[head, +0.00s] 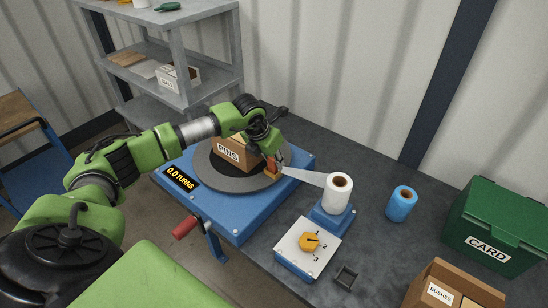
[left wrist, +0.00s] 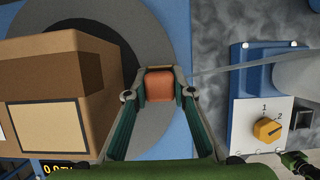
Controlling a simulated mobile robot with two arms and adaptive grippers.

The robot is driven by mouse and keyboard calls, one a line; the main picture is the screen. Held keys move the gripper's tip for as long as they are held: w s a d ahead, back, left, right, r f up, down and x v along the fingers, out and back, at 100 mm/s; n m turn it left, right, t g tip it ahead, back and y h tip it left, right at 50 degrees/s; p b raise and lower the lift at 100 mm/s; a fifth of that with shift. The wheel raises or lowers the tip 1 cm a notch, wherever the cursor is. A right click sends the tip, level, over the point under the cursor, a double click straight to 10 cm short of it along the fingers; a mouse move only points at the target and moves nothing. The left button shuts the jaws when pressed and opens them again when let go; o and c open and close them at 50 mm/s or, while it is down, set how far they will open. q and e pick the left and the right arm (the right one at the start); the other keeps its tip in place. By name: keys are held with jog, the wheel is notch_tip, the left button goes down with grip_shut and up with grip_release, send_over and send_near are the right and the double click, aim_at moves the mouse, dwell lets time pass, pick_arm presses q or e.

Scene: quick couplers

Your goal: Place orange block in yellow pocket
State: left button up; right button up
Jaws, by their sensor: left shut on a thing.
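The orange block (left wrist: 159,86) is between the fingertips of my left gripper (head: 268,155), which is shut on it. In the head view the block (head: 271,163) is small and partly covered by the fingers, at the right-hand rim of the grey turntable (head: 215,178). A small yellow-orange piece (head: 272,174) shows just below it; I cannot tell whether this is the yellow pocket or whether the block touches it. No other yellow pocket shows clearly.
A cardboard box marked PINS (head: 232,153) stands on the turntable, close beside my left gripper. A pale strip runs from there to a white roll (head: 338,196). A switch box (head: 306,248), small dark tray (head: 347,277), blue roll (head: 402,203) and green CARD box (head: 500,225) stand to the right.

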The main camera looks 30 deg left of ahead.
pick_arm(q)
jog(key=shift+f, duration=0.1)
jog(key=o, duration=1.1)
pick_arm(e)
jog(key=shift+d+f, duration=0.15)
jog(key=shift+d, duration=0.2)
pick_arm(q)
jog(key=shift+r, duration=0.25)
jog(key=b+v, duration=0.3)
jog(key=v, duration=0.8)
jog(key=shift+s+r+b, duration=0.15)
jog(key=shift+r+b, duration=0.2)
jog(key=shift+r, duration=0.05)
pick_arm(e)
jog(key=shift+f, duration=1.75)
